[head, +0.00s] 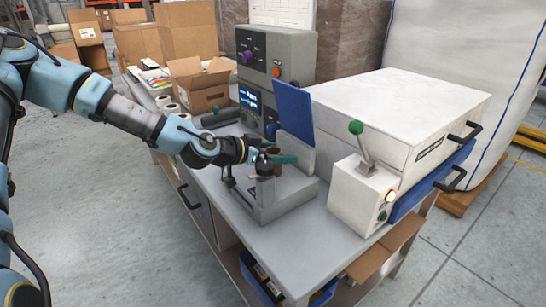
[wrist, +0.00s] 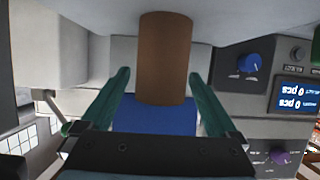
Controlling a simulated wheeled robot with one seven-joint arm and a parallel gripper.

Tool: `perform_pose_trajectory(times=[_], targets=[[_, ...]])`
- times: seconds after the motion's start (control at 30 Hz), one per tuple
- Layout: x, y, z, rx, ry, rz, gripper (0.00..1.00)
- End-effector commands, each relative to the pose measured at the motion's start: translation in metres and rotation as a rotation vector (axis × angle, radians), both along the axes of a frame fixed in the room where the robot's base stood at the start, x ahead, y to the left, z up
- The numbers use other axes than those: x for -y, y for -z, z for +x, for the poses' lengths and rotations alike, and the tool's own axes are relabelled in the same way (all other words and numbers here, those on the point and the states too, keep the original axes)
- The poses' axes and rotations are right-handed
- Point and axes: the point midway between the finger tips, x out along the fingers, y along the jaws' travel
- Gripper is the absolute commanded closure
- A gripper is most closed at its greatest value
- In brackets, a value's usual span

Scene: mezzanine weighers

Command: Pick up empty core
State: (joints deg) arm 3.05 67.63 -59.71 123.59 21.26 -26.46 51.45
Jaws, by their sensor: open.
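The empty core is a plain brown tube (wrist: 165,58), large in the wrist view and lying between the green fingers. In the head view a small brown part of the core (head: 273,150) shows at my fingers, on the grey weigher stand; the rest is hidden behind my gripper. My gripper (head: 274,159) is open, with a finger on each side of the core. In the wrist view my gripper (wrist: 160,88) shows a gap between each finger and the core.
A blue upright panel (head: 293,108) stands close behind the gripper. A grey control box (head: 278,50) is at the back, and a white machine with a green-knobbed lever (head: 364,150) is to the right. An open carton (head: 203,88) and white rolls (head: 170,108) are at the left.

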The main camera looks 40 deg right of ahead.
Motion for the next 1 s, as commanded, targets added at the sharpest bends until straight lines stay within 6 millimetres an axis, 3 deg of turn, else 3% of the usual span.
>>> perform_pose_trajectory(times=[0.1,0.37,1.0], targets=[[0.0100,0.0029,-0.0013,0.001,0.001,0.000,0.05],[0.0116,0.0054,-0.0010,0.001,0.000,0.000,0.05],[0.0114,0.0052,-0.0011,0.001,0.000,0.000,0.77]])
